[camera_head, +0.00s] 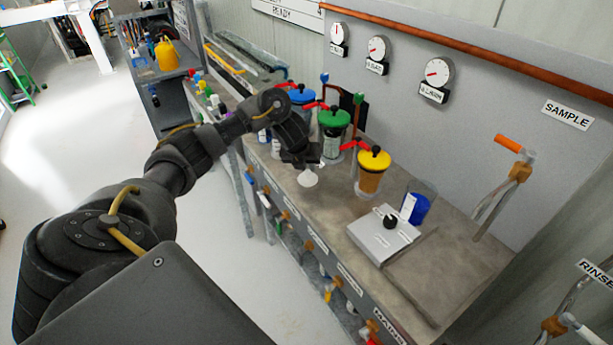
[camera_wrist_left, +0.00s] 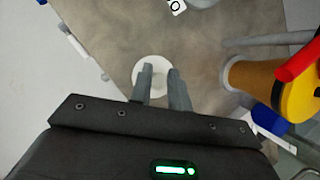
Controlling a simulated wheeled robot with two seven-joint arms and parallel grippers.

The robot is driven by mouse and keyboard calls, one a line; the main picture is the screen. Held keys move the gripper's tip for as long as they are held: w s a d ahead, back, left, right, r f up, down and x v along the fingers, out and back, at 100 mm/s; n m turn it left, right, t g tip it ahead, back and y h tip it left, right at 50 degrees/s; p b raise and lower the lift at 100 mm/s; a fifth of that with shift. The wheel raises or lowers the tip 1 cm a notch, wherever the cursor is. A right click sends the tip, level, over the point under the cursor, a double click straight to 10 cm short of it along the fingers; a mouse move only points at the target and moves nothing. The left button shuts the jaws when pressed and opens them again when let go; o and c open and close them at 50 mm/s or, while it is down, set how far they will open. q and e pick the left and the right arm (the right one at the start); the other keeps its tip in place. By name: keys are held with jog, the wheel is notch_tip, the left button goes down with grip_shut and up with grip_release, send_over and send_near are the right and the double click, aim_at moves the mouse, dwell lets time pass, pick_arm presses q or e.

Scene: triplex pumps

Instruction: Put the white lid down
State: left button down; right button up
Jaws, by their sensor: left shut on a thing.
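The white lid (camera_head: 308,179) is small and round with a narrow raised part on top. My left gripper (camera_head: 304,164) is shut on that raised part from above. In the left wrist view the white lid (camera_wrist_left: 150,73) shows as a pale disc at and between the fingertips (camera_wrist_left: 159,74). The lid is over the front part of the grey-brown counter (camera_head: 335,198), near its front edge. I cannot tell whether it touches the surface. My right gripper is not in view.
Bare counter lies around the lid.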

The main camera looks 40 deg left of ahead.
aim_at(307, 174)
pick_arm(q)
notch_tip(307, 174, down, 4)
jog(key=shift+w+r+b, duration=0.1)
jog(key=shift+r+b, duration=0.1)
jog(key=shift+b, duration=0.45)
jog(key=shift+a, duration=0.15)
jog(key=shift+f, duration=0.15)
jog(key=c, duration=1.3)
grip_release()
